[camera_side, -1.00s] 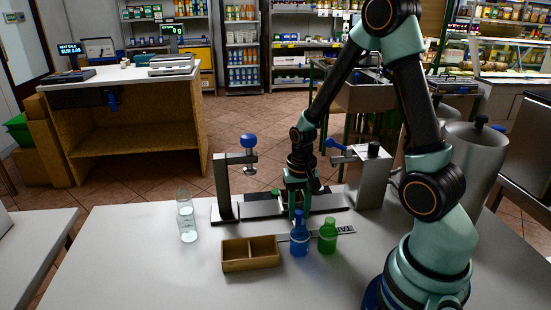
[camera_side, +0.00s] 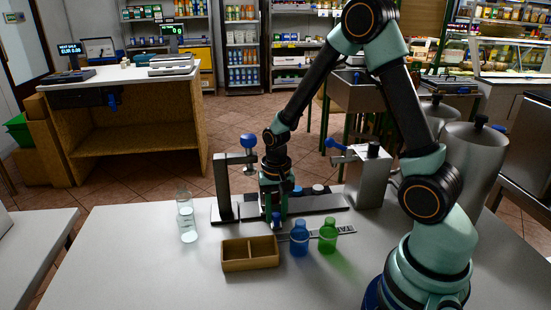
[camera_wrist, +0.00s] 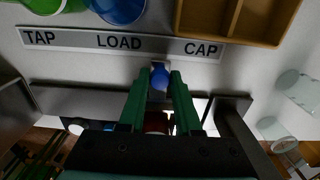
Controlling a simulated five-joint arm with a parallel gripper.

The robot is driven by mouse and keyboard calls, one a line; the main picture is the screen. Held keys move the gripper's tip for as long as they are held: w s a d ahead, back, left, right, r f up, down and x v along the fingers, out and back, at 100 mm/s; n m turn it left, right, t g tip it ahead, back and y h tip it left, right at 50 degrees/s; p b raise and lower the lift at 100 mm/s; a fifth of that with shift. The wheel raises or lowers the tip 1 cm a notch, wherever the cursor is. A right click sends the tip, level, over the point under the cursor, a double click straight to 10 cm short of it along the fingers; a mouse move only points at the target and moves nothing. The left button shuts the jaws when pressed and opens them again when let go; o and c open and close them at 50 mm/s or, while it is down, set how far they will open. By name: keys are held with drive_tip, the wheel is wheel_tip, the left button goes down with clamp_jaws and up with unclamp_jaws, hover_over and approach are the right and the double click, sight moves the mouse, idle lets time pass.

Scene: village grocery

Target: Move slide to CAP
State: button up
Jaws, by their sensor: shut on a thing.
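In the side view my gripper (camera_side: 274,215) is down at the front of the long dark rail (camera_side: 335,202), left of its middle. It is shut on a small blue knob (camera_wrist: 160,77), which shows between the green fingertips in the wrist view. The slide's body is mostly hidden behind my fingers. The label strip (camera_wrist: 75,42) reads TAP, LOAD, CAP. In the wrist view the knob lies between LOAD and CAP, beside the strip. A post with a blue-topped press (camera_side: 249,142) stands at the rail's left end, and a metal box with a blue-handled tap (camera_side: 370,180) at its right.
A wooden two-part tray (camera_side: 250,265), a blue bottle (camera_side: 300,240) and a green bottle (camera_side: 328,238) stand in front of the rail. A clear bottle (camera_side: 187,220) stands at the left. The front left of the table is clear.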

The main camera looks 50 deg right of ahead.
drive_tip(key=shift+w+a, duration=2)
drive_tip(key=shift+w, duration=0.05)
drive_tip(key=o, duration=1)
wheel_tip(320, 180, up, 7)
drive_tip(key=shift+r, duration=0.1)
